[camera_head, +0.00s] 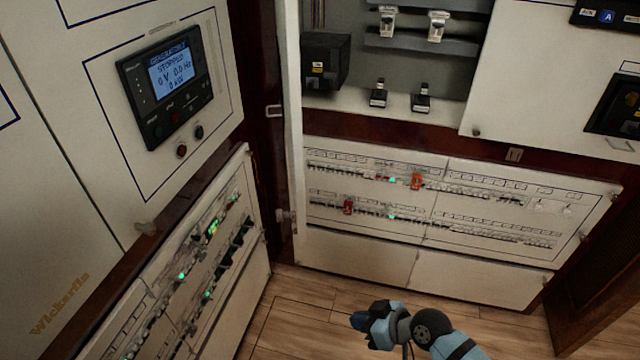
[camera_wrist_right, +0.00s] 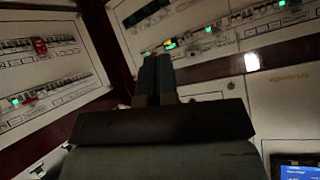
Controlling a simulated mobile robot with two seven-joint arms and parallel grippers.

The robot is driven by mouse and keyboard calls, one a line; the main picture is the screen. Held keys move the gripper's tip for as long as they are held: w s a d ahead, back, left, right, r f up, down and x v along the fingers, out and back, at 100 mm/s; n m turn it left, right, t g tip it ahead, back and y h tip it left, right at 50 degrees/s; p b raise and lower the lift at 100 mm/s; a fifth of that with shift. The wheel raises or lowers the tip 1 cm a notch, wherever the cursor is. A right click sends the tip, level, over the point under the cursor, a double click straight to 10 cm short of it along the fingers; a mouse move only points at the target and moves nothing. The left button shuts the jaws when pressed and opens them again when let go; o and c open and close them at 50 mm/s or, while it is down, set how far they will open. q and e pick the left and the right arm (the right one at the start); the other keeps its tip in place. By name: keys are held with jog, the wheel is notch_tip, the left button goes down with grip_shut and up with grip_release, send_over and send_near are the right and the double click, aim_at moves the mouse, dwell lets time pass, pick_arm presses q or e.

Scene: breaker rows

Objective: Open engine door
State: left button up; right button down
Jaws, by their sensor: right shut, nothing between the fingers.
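I cannot tell for sure which panel is the engine door. On the left, a white panel (camera_head: 85,110) carries a black controller (camera_head: 165,83) whose lit screen reads "STOPPED". The controller's screen (camera_wrist_right: 296,172) also shows at the lower right of the right wrist view. My right gripper (camera_head: 358,321) is low over the floor, apart from the panels in the head view. Its fingers (camera_wrist_right: 153,70) are together and empty. My left gripper is not in view.
Below the controller panel is a breaker panel (camera_head: 150,312) with green lights. The facing wall has a wide breaker panel (camera_head: 425,236), with an open bay of black parts (camera_head: 420,75) above it. A dark slatted panel (camera_head: 610,285) is at right. Wooden floor (camera_head: 300,305) is clear.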

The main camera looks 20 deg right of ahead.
jog(key=w+d+r+n+g+y+p, duration=0.1)
jog(key=w+d+r+n+g+y, duration=0.15)
jog(key=r, duration=0.65)
jog(key=w+d+r+n+g+y+p, duration=0.1)
jog(key=w+d+r+n+y+p, duration=0.2)
jog(key=r, duration=0.6)
jog(key=w+d+r+n+g+y, duration=0.1)
jog(key=w+d+r+n+y, duration=0.3)
jog(key=r, duration=0.5)
pick_arm(q)
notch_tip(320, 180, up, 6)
jog(key=p, duration=0.4)
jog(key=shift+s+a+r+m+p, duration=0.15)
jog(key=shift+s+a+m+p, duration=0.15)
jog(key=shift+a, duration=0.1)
pick_arm(e)
jog(key=w+a+y, duration=0.1)
jog(key=w+a, duration=0.2)
jog(key=a, duration=1.1)
jog(key=shift+w+a+n, duration=0.2)
jog(key=shift+a+n, duration=0.2)
jog(key=shift+n, duration=0.05)
jog(key=shift+r, duration=0.1)
jog(key=shift+a, duration=0.1)
